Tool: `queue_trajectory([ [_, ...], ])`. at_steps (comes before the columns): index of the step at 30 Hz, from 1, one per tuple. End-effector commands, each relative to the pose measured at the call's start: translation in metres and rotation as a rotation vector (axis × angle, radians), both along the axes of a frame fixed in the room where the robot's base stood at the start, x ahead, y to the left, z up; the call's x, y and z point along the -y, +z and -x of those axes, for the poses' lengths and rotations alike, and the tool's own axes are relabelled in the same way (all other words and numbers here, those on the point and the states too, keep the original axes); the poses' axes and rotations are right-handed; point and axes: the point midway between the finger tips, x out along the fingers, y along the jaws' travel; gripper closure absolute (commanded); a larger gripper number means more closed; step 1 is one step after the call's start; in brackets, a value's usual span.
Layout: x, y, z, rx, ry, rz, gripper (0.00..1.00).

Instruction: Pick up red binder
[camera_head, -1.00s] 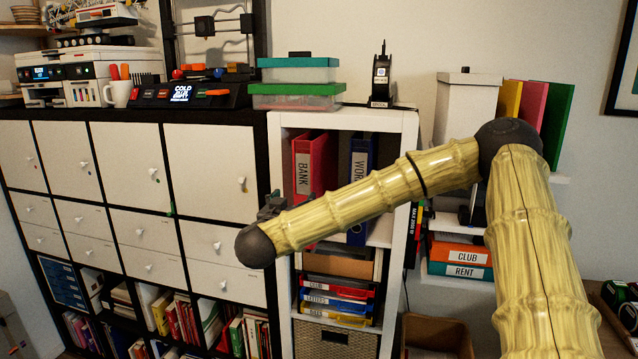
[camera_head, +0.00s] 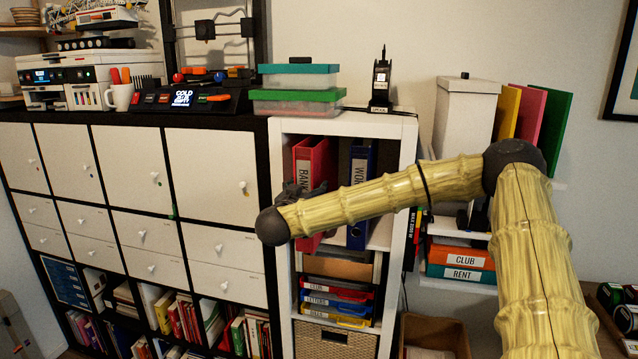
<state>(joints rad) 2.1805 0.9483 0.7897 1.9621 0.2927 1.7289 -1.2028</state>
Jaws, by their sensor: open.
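A red binder (camera_head: 318,158) labelled BANK stands upright in the upper compartment of the white shelf unit (camera_head: 407,140), left of a blue binder (camera_head: 359,172). My gripper (camera_head: 299,189) shows only in part, as a dark shape behind the end of my yellow arm. It overlaps the lower front of the red binder in the picture; I cannot tell whether it touches it. The gripper is open.
Colored trays (camera_head: 338,296) and a wicker basket (camera_head: 330,344) sit below the binders. A white cabinet (camera_head: 213,185) stands to the left. Plastic boxes (camera_head: 299,90) and a black handset (camera_head: 381,85) stand on top.

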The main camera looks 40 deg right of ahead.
Motion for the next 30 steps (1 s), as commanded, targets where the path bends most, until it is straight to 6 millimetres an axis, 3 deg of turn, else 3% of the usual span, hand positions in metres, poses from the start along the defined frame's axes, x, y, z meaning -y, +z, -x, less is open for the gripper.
queue_trajectory([
  [9, 0.022, 0.001, -0.019, 0.0, 0.0, 0.0, 0.25],
  [18, 0.023, 0.0, -0.02, 0.001, 0.0, 0.001, 0.27],
  [27, 0.023, 0.0, -0.02, 0.001, 0.0, -0.001, 0.81],
  [30, 0.023, 0.0, -0.02, 0.0, 0.0, 0.0, 0.94],
])
